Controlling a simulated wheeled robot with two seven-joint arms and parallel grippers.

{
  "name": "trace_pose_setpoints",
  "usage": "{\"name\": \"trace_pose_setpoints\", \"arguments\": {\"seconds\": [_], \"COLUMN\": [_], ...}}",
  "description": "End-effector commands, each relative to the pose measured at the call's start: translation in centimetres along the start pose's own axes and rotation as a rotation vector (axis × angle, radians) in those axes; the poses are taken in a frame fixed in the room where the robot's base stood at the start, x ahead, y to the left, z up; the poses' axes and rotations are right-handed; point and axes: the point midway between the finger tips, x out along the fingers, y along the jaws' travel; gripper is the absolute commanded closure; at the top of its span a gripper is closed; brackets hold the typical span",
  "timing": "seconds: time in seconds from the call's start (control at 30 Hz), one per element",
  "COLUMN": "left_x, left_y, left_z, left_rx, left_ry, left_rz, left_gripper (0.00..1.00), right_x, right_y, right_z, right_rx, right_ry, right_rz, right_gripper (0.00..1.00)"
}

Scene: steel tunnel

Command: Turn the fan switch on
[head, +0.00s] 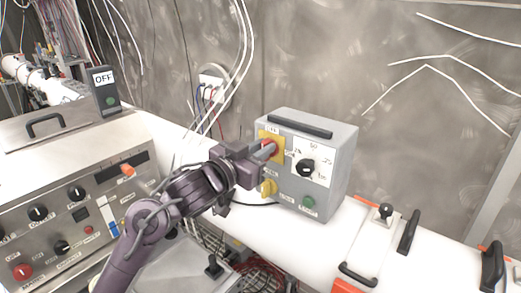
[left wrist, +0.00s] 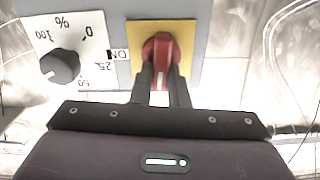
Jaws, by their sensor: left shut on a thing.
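The grey control box (head: 340,165) stands on the white surface at centre right. The red switch knob (left wrist: 160,46) sits on a yellow plate (left wrist: 185,35) on its front, also partly visible in the head view (head: 271,144). An ON label (left wrist: 123,54) is beside the plate. My left gripper (head: 264,151) reaches in from the left and is shut on the red knob, its fingers (left wrist: 160,85) on either side of the handle. The fingers hide part of the knob. My right gripper is not in view.
A black dial (head: 306,168), a lower yellow switch (head: 268,187) and a green button (head: 308,202) are on the same box. A sign reading OFF (head: 104,78) stands at left.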

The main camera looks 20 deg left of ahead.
Motion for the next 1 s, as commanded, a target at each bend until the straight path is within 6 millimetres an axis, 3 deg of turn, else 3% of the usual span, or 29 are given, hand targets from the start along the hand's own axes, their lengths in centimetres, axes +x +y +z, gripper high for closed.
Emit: {"name": "trace_pose_setpoints", "arguments": {"seconds": [1.0], "left_x": [0.0], "left_y": [1.1], "left_z": [0.9], "left_rx": [0.934], "left_ry": [0.0], "left_rz": [-0.002], "left_gripper": [1.0], "right_x": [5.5], "right_y": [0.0], "right_z": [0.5], "right_rx": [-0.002], "right_ry": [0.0], "right_rz": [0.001], "right_gripper": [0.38]}}
